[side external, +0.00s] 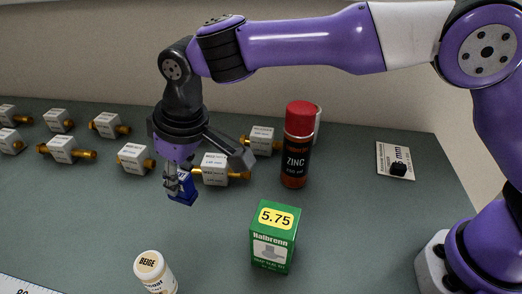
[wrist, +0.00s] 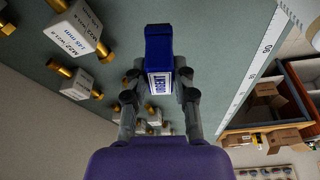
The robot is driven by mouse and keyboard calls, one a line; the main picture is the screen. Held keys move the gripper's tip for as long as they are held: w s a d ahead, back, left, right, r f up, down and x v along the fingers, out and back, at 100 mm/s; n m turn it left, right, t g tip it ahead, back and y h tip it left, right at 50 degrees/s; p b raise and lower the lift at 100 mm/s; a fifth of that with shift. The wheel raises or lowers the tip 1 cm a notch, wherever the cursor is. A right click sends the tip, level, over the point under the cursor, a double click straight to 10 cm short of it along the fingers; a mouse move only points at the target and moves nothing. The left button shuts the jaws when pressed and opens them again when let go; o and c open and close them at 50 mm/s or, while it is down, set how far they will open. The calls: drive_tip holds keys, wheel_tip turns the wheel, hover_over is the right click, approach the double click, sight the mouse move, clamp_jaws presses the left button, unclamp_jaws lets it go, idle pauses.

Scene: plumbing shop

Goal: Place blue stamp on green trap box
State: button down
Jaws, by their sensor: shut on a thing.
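The blue stamp (side external: 182,190) is held between the fingers of my gripper (side external: 178,186), which is shut on it. In the wrist view the stamp (wrist: 159,62) sits between the two fingertips (wrist: 157,82), with a white label facing the camera. In the side view it appears above the table, left of the green trap box; its exact height is hard to tell. The green trap box (side external: 273,240) stands upright on the table, with a yellow 5.75 sticker near its top. It does not show in the wrist view.
A red-capped zinc spray can (side external: 297,145) stands behind the box. A beige jar (side external: 155,272) stands at the front left. Several white blocks with brass fittings (side external: 62,150) line the back and left. A card with a black part (side external: 396,161) lies at the right.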

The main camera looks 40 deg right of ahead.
drive_tip(key=s+d+f+v, duration=0.1)
drive_tip(key=s+v, duration=0.1)
drive_tip(key=v, duration=0.6)
wheel_tip(320, 180, up, 5)
drive_tip(key=n, duration=0.2)
hover_over(279, 219)
drive_tip(key=shift+y, duration=0.3)
wheel_tip(279, 219, down, 7)
drive_tip(key=shift+f, duration=0.25)
drive_tip(key=shift+d+f, duration=0.1)
drive_tip(key=c, duration=0.7)
unclamp_jaws()
